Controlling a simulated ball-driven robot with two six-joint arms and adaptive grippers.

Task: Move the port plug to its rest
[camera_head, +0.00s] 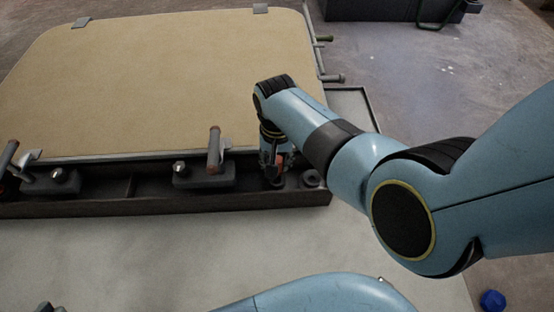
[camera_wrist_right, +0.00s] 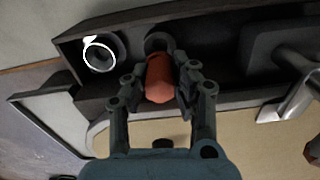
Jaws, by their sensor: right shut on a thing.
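My right gripper (camera_head: 274,172) reaches down over the right end of the dark tray (camera_head: 150,207). In the right wrist view the gripper (camera_wrist_right: 160,88) is shut on an orange-red plug (camera_wrist_right: 158,78), with a finger on each side. The plug shows as a small red patch (camera_head: 284,160) in the head view. A dark round seat (camera_wrist_right: 158,42) lies just beyond the plug; I cannot tell whether they touch. A second ring (camera_wrist_right: 103,55), with a bright white outline, sits beside it, and shows at the tray's end (camera_head: 312,178). A dark bit at the bottom left may be my left gripper (camera_head: 46,307); its jaws are not clear.
A tan hatch panel (camera_head: 170,80) in a metal frame lies behind the tray. Handled fittings (camera_head: 214,150) and dark blocks (camera_head: 203,176) stand along the tray. A dark case (camera_head: 395,8) is at the back; a blue object (camera_head: 492,300) lies at the lower right.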

